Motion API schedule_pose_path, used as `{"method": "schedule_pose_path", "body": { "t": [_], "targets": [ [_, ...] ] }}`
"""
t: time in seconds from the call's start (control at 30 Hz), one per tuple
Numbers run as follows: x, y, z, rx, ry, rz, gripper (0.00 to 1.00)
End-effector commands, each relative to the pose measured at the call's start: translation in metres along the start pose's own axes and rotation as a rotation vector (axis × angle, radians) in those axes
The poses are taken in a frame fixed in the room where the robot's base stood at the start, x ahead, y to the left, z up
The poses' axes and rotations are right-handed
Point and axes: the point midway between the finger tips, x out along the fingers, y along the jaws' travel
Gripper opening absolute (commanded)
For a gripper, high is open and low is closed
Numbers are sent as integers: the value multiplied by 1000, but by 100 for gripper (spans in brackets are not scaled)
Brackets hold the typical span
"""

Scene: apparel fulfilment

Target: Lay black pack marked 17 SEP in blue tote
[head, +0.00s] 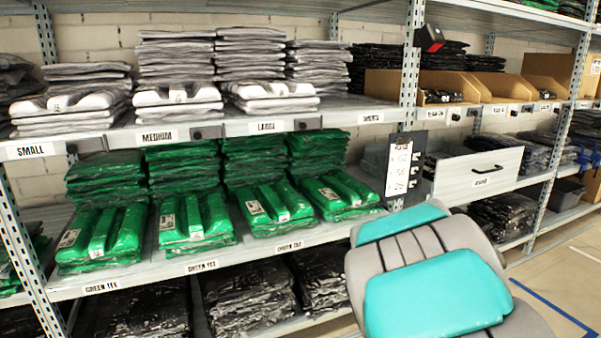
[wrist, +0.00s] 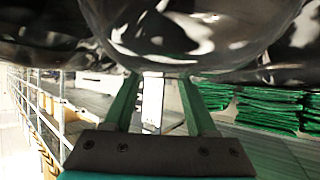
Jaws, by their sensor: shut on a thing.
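In the wrist view, my gripper (wrist: 160,80) has its two green fingers reaching up to a dark, glossy plastic-wrapped pack (wrist: 190,35). The pack fills the top of that view, and the gripper is shut on it. No 17 SEP mark is readable on the part that shows, and the gripped edge is partly hidden. In the head view, my teal and grey arm covers the lower right, and neither the gripper nor the held pack shows. I see no blue tote in either view.
A rack holds grey-white folded stacks (head: 175,55), green packs (head: 195,215) and black packs (head: 245,290) on separate shelves. Cardboard bins (head: 482,87) and a white drawer (head: 478,172) are to the right. Open floor (head: 570,265) with a blue line lies at far right.

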Motion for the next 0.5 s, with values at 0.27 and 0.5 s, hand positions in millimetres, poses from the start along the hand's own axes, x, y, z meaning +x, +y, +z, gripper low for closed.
{"method": "schedule_pose_path", "body": {
  "t": [0.27,0.5],
  "targets": [
    [48,-71,75,-89,-6,-165,0],
    [64,-96,98,-122,-1,-225,0]
  ]
}}
